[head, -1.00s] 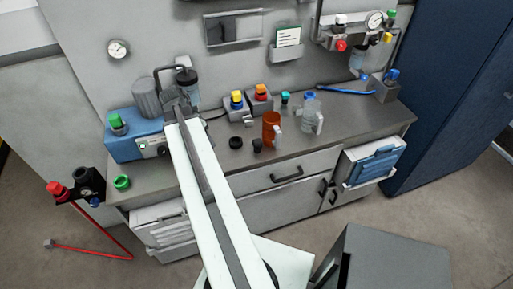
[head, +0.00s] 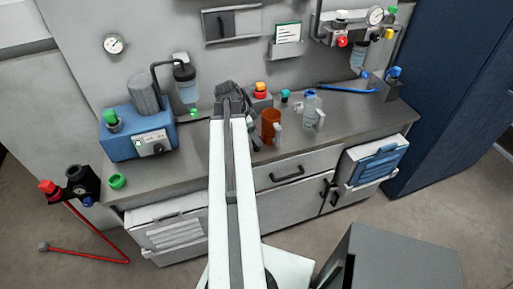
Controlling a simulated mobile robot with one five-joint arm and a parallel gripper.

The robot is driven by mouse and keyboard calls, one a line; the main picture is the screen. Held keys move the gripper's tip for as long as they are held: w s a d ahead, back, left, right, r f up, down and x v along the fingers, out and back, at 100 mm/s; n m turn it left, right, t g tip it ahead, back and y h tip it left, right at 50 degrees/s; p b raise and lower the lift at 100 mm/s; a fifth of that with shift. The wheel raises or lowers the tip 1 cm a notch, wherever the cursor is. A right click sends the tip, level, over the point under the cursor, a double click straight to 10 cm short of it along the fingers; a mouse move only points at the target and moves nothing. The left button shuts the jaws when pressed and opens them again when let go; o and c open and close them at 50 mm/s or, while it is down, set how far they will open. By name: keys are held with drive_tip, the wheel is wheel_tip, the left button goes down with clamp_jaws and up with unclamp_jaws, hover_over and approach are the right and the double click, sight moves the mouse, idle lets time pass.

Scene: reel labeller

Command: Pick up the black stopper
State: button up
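My gripper (head: 231,101) is at the far end of my white arm, over the back part of the grey counter (head: 190,168). It is seen from behind, and its fingers are too small and covered to show whether they are open or shut. The black stopper cannot be made out now; my arm covers the part of the counter where two small dark pieces showed earlier. Only a dark edge shows just right of the arm, left of the orange-brown mug (head: 270,127).
A clear bottle with a blue cap (head: 311,108) stands right of the mug. A red-orange button box (head: 260,97) is behind. A blue pump unit (head: 138,139) stands at left, and a green ring (head: 117,181) lies at the counter's left end. Counter between pump and arm is clear.

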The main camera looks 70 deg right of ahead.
drive_tip(key=b+x, duration=0.2)
drive_tip(key=x, duration=0.2)
drive_tip(key=shift+w+b, duration=0.15)
drive_tip(key=shift+b, duration=0.15)
drive_tip(key=shift+a+r, duration=0.1)
clamp_jaws()
drive_tip(key=shift+w+r+p, duration=0.1)
drive_tip(key=shift+r+p, duration=0.6)
drive_tip(key=shift+p, duration=0.15)
wheel_tip(320, 180, up, 3)
drive_tip(key=p, duration=0.2)
drive_tip(key=shift+f+p, duration=0.2)
drive_tip(key=shift+p, duration=0.1)
drive_tip(key=a, duration=0.1)
drive_tip(key=w+a, duration=0.1)
drive_tip(key=a, duration=0.3)
drive_tip(key=shift+w, duration=0.35)
drive_tip(key=shift+s, duration=0.1)
